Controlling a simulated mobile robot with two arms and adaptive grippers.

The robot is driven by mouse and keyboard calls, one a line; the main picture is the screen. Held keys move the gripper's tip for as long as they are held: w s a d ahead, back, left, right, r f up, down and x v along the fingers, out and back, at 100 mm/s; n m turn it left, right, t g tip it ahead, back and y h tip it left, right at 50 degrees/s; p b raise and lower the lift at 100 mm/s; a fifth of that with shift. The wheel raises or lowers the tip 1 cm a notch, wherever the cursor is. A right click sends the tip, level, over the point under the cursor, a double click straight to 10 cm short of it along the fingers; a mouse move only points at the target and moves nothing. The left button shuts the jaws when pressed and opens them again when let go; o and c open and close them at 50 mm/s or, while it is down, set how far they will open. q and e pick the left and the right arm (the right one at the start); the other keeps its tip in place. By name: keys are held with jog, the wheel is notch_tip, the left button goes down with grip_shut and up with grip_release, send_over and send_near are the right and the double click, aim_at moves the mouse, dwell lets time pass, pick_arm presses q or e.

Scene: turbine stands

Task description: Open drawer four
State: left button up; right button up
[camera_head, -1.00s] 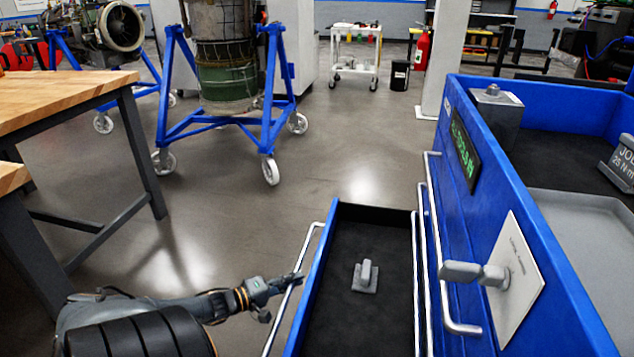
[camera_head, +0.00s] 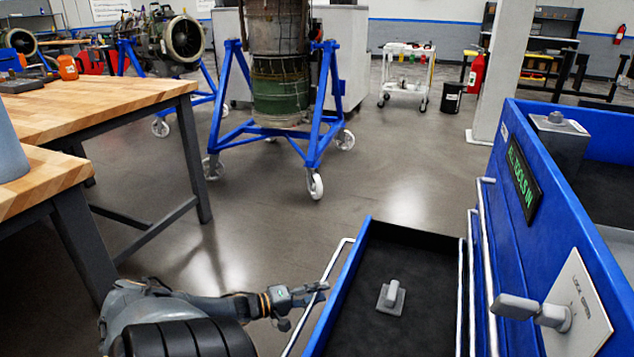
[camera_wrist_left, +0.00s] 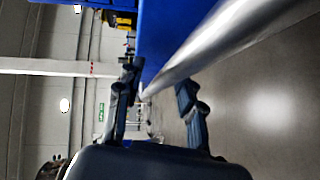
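A drawer (camera_head: 430,262) with a black floor stands pulled out of the blue tool cabinet (camera_head: 520,255), in the lower right of the head view. Its silver bar handle (camera_head: 341,258) runs along its blue front and also shows large in the left wrist view (camera_wrist_left: 215,45). My left gripper (camera_head: 318,291) is at this handle. In the wrist view the two dark fingers (camera_wrist_left: 158,98) are apart, with the bar running between or just beyond them; contact cannot be told. The drawer's number cannot be read. My right gripper is not in view.
A small grey piece (camera_head: 391,297) sits in the drawer. A grey lock handle on a white plate (camera_head: 580,305) sticks out from the cabinet. A wooden-topped workbench (camera_head: 100,105) stands at left. The floor (camera_head: 380,190) beyond the drawer is clear up to the blue turbine stand (camera_head: 322,145).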

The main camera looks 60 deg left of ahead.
pick_arm(q)
jog(key=shift+s, duration=0.1)
jog(key=s+a+r, duration=0.1)
jog(key=s, duration=1)
jog(key=shift+s+a+r, duration=0.25)
jog(key=shift+s+r, duration=0.05)
dwell(0.3)
